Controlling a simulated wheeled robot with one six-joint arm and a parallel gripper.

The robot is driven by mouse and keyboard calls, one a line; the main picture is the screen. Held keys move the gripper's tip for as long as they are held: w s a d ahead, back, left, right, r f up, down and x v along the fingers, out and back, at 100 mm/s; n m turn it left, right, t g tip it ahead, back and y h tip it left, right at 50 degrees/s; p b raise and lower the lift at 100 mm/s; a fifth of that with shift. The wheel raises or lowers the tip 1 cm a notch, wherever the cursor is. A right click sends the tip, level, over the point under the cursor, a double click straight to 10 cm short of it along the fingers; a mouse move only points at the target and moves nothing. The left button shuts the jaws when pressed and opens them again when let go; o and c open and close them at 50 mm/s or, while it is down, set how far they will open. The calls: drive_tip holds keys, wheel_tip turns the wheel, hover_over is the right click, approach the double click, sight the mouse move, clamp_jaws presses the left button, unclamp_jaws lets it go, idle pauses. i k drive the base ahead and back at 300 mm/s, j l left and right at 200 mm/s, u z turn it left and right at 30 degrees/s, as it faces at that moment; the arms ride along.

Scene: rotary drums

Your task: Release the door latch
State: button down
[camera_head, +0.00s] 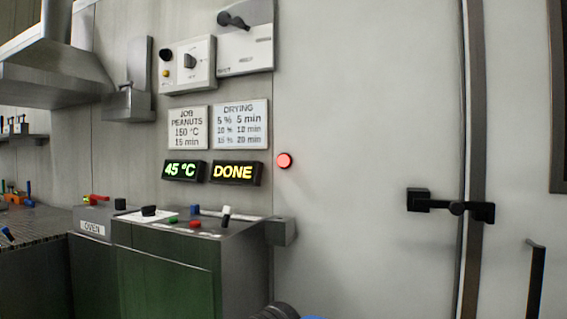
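A black door latch (452,206) sits at the right. Its square block is on the large pale grey panel (370,90), and its bar reaches right across the dark vertical seam strip (473,110). The bar lies roughly level, and its right end rests at or against a dark piece on the strip; I cannot tell how they engage. My gripper is not in view. A dark rounded part and a bit of blue show at the bottom edge, too cut off to identify.
A black vertical handle (536,280) is right of the latch. A red lit button (284,160) is on the panel. Left stand a green-fronted control console (165,285), an "OVEN" box (92,222), displays reading "45 °C" (184,171) and "DONE" (235,172), and a hood (50,70).

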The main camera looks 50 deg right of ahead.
sight(456, 208)
drive_tip(key=z, duration=2.25)
